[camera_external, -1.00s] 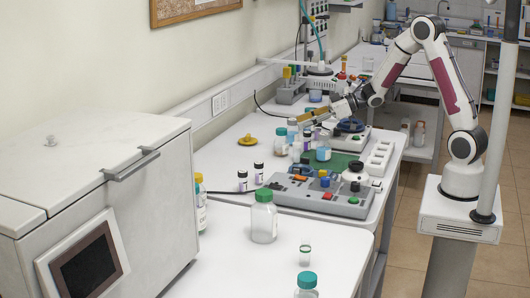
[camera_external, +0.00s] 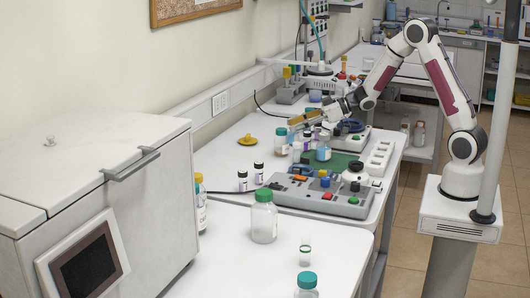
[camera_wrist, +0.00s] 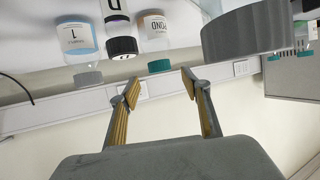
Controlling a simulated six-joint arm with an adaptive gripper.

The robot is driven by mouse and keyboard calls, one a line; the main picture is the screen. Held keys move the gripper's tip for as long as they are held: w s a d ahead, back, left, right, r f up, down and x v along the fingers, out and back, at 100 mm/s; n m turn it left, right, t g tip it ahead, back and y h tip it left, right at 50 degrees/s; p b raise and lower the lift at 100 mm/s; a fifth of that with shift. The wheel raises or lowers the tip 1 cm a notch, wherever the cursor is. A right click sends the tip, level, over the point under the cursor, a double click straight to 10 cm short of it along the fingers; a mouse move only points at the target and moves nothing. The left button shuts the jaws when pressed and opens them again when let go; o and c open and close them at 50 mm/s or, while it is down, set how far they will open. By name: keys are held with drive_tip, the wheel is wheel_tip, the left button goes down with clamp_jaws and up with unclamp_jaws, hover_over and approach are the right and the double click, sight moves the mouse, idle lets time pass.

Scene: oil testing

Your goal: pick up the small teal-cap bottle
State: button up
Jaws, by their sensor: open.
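A small bottle with a teal cap (camera_external: 281,132) stands on the white bench at the middle left, close to my gripper. In the wrist view, which looks tilted over, a teal-capped bottle (camera_wrist: 157,45) with an orange-and-white label shows at the top. My gripper (camera_external: 292,122) reaches in from the right, above and close to the bottles. In the wrist view my gripper (camera_wrist: 161,86) has its two yellow-padded fingers apart with nothing between them. The teal-capped bottle is beyond the fingertips. Contact cannot be told from the external view.
In the wrist view, a black-capped bottle (camera_wrist: 121,35) and a grey-capped bottle (camera_wrist: 77,42) stand beside it, and a large dark grey cap (camera_wrist: 250,30) is to the right. A grey instrument panel (camera_external: 320,195) and green-capped bottle (camera_external: 264,217) stand nearer.

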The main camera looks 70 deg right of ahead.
sight(286, 129)
drive_tip(key=shift+x, duration=2.35)
drive_tip(key=shift+s+f, duration=0.1)
drive_tip(key=shift+f, duration=0.1)
clamp_jaws()
